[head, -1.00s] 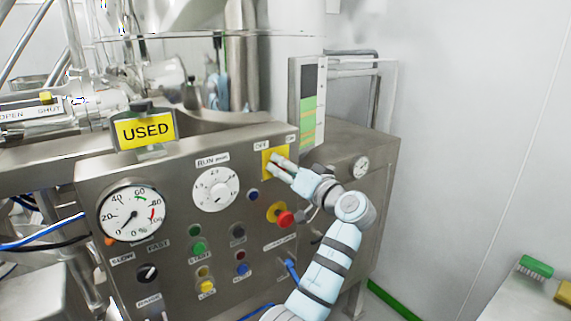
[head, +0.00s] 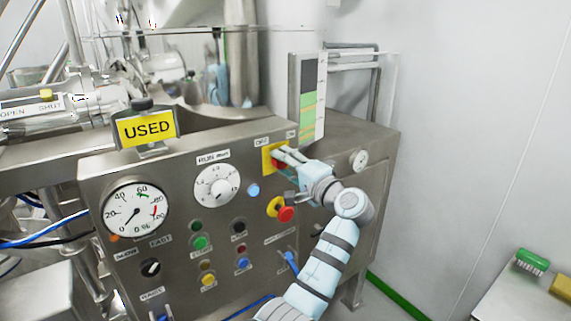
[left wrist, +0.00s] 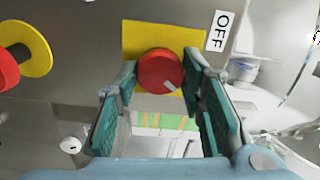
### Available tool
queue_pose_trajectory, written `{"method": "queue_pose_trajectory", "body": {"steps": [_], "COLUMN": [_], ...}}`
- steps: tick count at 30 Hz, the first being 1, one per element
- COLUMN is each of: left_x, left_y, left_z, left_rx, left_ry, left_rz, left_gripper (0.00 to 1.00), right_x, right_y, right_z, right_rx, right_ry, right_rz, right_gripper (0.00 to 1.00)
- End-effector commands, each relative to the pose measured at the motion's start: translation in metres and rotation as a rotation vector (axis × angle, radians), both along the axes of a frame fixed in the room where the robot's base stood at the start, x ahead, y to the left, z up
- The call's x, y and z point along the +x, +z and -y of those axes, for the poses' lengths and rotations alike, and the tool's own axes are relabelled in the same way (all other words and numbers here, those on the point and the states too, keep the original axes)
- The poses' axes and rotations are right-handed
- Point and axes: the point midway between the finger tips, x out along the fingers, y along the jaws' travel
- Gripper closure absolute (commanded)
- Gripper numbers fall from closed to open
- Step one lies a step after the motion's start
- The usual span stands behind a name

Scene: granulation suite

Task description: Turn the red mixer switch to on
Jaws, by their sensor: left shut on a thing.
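The red mixer switch (head: 279,164) is a round knob on a yellow plate (head: 267,155) at the upper right of the steel control panel. In the left wrist view the red knob (left wrist: 158,66) sits between my fingertips, with a small white mark at its lower right edge. An OFF label (left wrist: 220,31) shows beside the plate. My left gripper (head: 284,157) is shut on the knob, its fingers covering part of it in the head view. The ON label (head: 291,134) is at the panel's top right. My right gripper is not in view.
A red emergency-type button on yellow (head: 285,213) lies just below my left gripper. The blue lamp (head: 253,190) beside the switch looks lit.

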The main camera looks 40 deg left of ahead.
Motion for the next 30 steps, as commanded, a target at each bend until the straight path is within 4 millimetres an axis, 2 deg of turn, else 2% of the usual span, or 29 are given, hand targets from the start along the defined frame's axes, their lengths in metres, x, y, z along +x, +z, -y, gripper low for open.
{"method": "queue_pose_trajectory", "body": {"steps": [9, 24, 25, 28, 30], "left_x": [0.0001, 0.0001, 0.0000, 0.0001, 0.0001], "left_y": [0.0006, 0.0008, 0.0009, 0.0008, 0.0006], "left_z": [-0.0002, -0.0002, -0.0002, -0.0002, -0.0002], "left_rx": [0.036, 0.043, 0.043, 0.042, 0.042], "left_ry": [0.000, 0.000, 0.000, 0.000, 0.000], "left_rz": [-0.114, -0.134, -0.134, -0.133, -0.133], "left_gripper": [0.92, 0.92, 0.63, 0.47, 0.44], "right_x": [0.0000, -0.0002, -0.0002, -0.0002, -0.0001], "right_y": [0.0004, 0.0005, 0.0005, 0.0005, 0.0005], "right_z": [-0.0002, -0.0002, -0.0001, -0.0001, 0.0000], "right_rx": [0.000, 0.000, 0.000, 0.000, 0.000], "right_ry": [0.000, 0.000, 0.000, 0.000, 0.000], "right_rz": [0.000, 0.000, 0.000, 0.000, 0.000], "right_gripper": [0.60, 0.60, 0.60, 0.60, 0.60]}}
